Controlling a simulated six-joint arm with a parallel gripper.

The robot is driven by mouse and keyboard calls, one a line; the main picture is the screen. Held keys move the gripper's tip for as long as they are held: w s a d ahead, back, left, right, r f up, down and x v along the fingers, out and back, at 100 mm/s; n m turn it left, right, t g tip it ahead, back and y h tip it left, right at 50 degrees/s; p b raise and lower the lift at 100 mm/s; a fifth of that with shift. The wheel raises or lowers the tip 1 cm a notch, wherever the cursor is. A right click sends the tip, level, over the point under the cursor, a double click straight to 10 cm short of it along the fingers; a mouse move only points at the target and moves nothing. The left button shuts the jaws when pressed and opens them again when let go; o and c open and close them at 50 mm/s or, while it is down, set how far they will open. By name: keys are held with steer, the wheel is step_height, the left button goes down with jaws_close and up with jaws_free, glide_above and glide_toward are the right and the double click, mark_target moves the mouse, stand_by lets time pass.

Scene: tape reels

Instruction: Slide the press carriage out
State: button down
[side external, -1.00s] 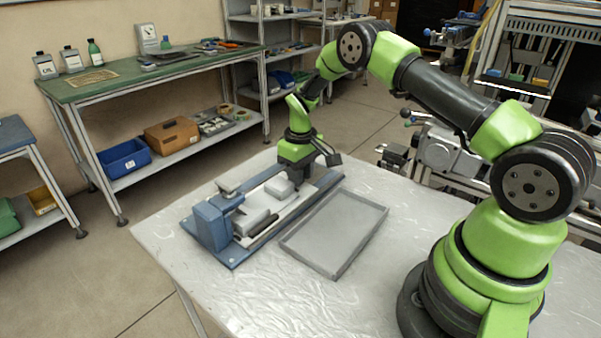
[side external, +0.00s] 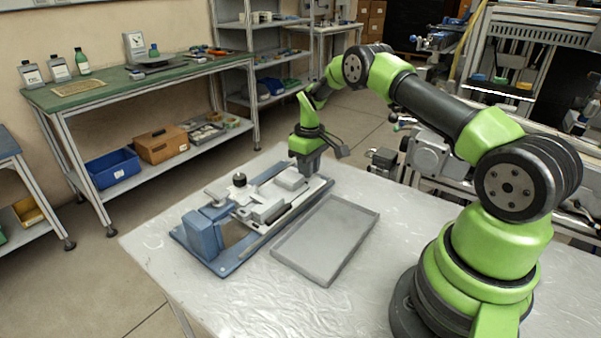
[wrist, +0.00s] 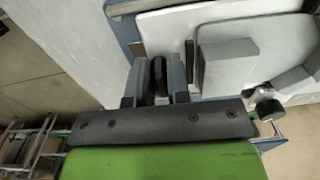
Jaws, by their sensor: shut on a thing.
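The press stands on a long blue base on the table, with its blue frame (side external: 205,232) at the near left end. The press carriage (side external: 268,206), a light grey plate bearing grey blocks, lies on the base, mostly clear of the frame, toward the far right end. A black knob (side external: 239,179) stands up behind the carriage near the frame. My gripper (side external: 309,172) is low at the far end of the carriage. In the wrist view my gripper (wrist: 158,66) has its fingers closed around a dark upright handle (wrist: 158,80) beside the light plates.
A shallow grey tray (side external: 277,251) lies on the table to the right of the press base. The silver table top (side external: 370,255) is bare around them. A green-topped bench (side external: 105,88) and shelves stand behind, apart from the table.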

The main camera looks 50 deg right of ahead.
steer(key=shift+d, duration=0.35)
steer(key=c, duration=1.4)
jaws_free()
steer(key=shift+o, duration=0.2)
steer(key=shift+a, duration=0.1)
steer(key=shift+r, duration=0.2)
step_height(320, 180, up, 10)
steer(key=shift+f, duration=0.2)
